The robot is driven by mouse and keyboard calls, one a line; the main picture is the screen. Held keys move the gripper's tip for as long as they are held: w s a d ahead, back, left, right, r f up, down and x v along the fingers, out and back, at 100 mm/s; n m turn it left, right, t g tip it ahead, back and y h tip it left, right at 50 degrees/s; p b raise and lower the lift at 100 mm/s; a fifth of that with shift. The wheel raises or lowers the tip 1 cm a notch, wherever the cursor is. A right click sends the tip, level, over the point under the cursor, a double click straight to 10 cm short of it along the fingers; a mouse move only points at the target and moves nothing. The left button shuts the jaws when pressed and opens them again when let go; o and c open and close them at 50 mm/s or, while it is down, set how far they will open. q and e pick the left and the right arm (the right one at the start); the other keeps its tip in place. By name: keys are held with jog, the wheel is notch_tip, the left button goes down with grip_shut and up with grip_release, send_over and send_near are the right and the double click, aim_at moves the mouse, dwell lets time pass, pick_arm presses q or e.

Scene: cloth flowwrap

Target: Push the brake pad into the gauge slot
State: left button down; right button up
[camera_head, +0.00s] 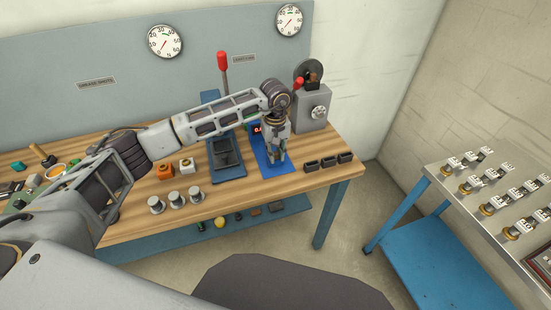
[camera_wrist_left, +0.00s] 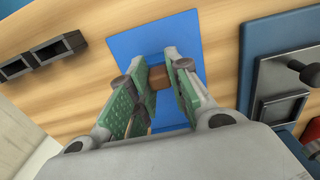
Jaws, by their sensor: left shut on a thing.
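My left gripper (camera_head: 277,156) is over the blue plate (camera_head: 261,157) on the wooden bench, pointing down. In the left wrist view its green-padded fingers (camera_wrist_left: 157,88) are shut on a small brown block (camera_wrist_left: 159,75), which appears to be the brake pad. The pad is mostly hidden by the fingers, and I cannot tell whether it touches the blue plate (camera_wrist_left: 150,38). A small red-lit display (camera_head: 257,128) stands at the back of the plate, partly behind my arm. The gauge slot itself cannot be made out. My right gripper is not in view.
Several black open-topped holders (camera_head: 329,162) stand right of the plate near the bench edge. A blue press with a red-knobbed lever (camera_head: 223,62) stands left, and a grey machine (camera_head: 312,110) behind right. Metal cylinders (camera_head: 176,199) stand at the front. A steel table (camera_head: 500,190) stands far right.

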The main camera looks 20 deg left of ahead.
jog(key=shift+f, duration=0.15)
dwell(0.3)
pick_arm(q)
jog(key=c, duration=1.3)
grip_release()
jog(key=shift+f, duration=0.1)
jog(key=shift+o, duration=0.2)
jog(key=shift+r, duration=4.05)
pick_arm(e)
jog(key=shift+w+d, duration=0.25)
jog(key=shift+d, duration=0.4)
pick_arm(q)
jog(key=shift+r, duration=0.15)
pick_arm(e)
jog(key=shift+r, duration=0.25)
